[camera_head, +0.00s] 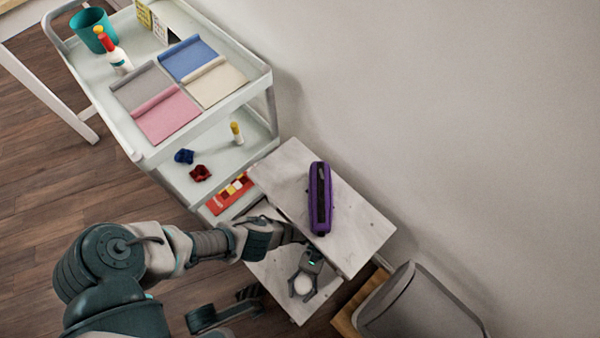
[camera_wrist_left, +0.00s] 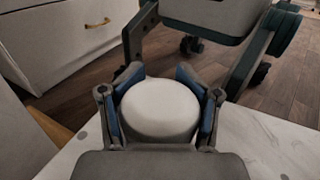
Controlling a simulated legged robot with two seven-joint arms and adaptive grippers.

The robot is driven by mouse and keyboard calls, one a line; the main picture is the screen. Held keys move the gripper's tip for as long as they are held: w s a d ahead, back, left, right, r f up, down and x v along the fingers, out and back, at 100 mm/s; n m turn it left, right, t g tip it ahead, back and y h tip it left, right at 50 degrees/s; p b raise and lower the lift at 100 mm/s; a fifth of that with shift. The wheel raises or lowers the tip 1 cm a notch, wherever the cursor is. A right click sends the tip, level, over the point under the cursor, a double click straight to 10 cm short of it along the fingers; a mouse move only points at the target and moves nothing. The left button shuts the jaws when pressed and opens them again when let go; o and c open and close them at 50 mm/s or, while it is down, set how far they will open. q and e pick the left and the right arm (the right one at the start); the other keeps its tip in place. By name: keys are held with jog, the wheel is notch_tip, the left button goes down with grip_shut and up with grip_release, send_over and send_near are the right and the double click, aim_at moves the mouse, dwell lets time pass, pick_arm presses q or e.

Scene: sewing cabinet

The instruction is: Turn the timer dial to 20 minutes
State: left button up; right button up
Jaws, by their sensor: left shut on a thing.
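The timer shows as a white round piece (camera_head: 303,284) on the lower pale marbled shelf of the small cabinet in the head view. In the left wrist view its smooth white dial (camera_wrist_left: 159,108) fills the space between the fingers. My left gripper (camera_head: 304,289) reaches down over it, with one finger on each side, shut on the dial. The wrist view also shows the left gripper (camera_wrist_left: 160,100) with its blue pads against the dial's sides. No minute marks or pointer can be read in either view. My right gripper is not in view.
The cabinet's upper marbled top (camera_head: 355,225) overhangs close behind the gripper and carries a purple case (camera_head: 320,198). A white cart (camera_head: 150,160) with folded cloths stands at the upper left. A grey rounded object (camera_head: 420,305) is at the lower right. White drawers (camera_wrist_left: 65,40) show in the wrist view.

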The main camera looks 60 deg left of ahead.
pick_arm(q)
jog(key=shift+f, duration=0.15)
jog(key=o, duration=1.1)
